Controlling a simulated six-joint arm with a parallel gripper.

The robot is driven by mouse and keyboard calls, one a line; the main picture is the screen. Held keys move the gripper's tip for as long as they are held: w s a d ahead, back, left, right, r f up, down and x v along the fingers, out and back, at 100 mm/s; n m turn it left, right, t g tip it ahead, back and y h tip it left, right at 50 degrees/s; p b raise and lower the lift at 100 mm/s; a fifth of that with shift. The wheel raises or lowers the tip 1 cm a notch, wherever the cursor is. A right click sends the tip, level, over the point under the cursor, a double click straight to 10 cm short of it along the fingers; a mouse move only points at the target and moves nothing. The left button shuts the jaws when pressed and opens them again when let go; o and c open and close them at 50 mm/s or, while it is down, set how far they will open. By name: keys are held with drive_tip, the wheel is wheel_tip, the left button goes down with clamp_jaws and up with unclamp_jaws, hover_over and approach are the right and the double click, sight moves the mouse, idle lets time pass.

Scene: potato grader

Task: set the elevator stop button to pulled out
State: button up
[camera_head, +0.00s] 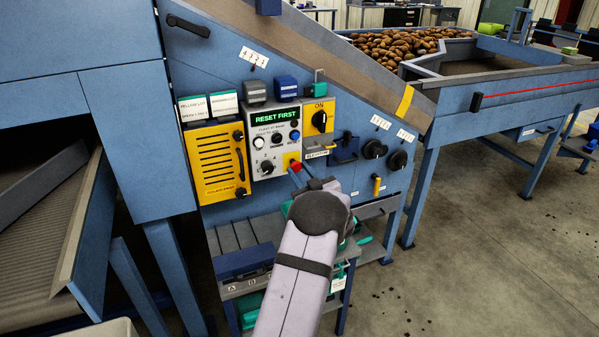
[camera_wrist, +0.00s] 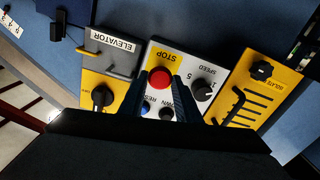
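The red round stop button (camera_head: 295,166) sits on a yellow plate at the lower right of the white control panel, under the "RESET FIRST" display. In the wrist view, the red button (camera_wrist: 159,78) is beside the yellow STOP label (camera_wrist: 165,58). My gripper (camera_head: 294,172) is right at the button. In the wrist view, the two dark blue fingers of my gripper (camera_wrist: 159,84) stand one on each side of it. The fingers look open around the button; whether either touches it is hard to tell. How far the button stands out cannot be seen.
A black speed knob (camera_wrist: 202,89) is close beside one finger. The ELEVATOR label (camera_wrist: 112,41), a grey lever and a yellow ON switch plate (camera_head: 319,117) are nearby. A yellow slotted isolator box (camera_head: 213,160) is left of the panel. Shelves (camera_head: 245,262) stand below.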

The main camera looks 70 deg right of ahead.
drive_tip(key=o, duration=0.4)
drive_tip(key=shift+s+a, duration=0.1)
drive_tip(key=shift+o, duration=0.2)
drive_tip(key=b+v, duration=0.1)
drive_tip(key=v, duration=0.6)
drive_tip(key=shift+s+a, duration=0.1)
drive_tip(key=shift+s, duration=0.05)
drive_tip(key=shift+r, duration=0.1)
